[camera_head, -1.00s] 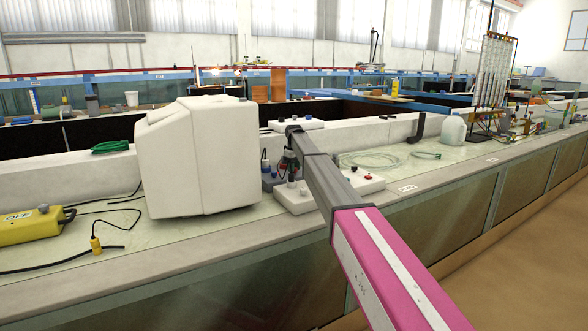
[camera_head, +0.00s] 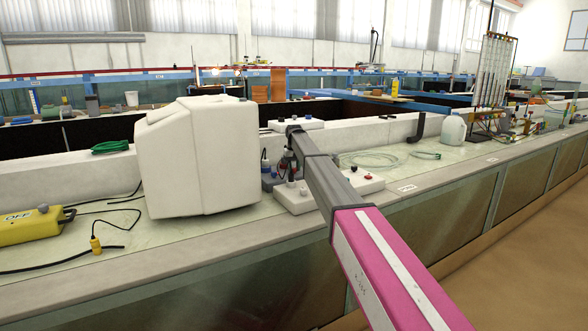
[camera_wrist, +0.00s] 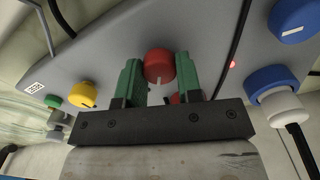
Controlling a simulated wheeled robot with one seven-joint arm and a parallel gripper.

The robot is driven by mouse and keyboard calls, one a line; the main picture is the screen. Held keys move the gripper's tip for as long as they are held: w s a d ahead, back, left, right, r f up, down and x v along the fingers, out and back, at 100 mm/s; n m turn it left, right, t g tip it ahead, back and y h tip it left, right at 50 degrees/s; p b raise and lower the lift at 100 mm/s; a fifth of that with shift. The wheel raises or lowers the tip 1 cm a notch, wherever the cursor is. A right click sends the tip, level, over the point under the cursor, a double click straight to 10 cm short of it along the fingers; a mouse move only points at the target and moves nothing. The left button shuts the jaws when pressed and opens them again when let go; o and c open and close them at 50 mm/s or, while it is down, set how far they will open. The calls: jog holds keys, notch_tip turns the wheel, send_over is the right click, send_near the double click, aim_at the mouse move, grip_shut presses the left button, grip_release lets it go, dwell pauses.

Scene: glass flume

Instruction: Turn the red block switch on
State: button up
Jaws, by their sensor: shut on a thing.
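In the wrist view a round red knob (camera_wrist: 158,64) with a pale mark line sits on a grey panel (camera_wrist: 205,45), between the two green fingers of my gripper (camera_wrist: 160,70). The fingers are shut on its sides. A smaller red part (camera_wrist: 186,97) shows partly behind the right finger. A small red light (camera_wrist: 232,64) glows on the panel to the right. In the head view my gripper (camera_head: 288,166) is small and dark, among the knobbed white boxes on the bench. The gripped knob cannot be made out there.
The wrist view also shows a yellow knob (camera_wrist: 83,95), a green knob (camera_wrist: 53,101), blue knobs (camera_wrist: 294,20) and black cables. In the head view a large white container (camera_head: 197,157) stands left of the gripper, and a white box (camera_head: 355,185) with knobs lies to the right.

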aim_at(295, 168)
jog(key=m, duration=1.1)
jog(key=shift+d+m, duration=0.1)
jog(key=shift+m, duration=0.2)
dwell(0.4)
jog(key=o, duration=0.9)
jog(key=shift+o, duration=0.2)
jog(key=shift+r, duration=0.15)
notch_tip(295, 168, up, 11)
jog(key=shift+f, duration=0.2)
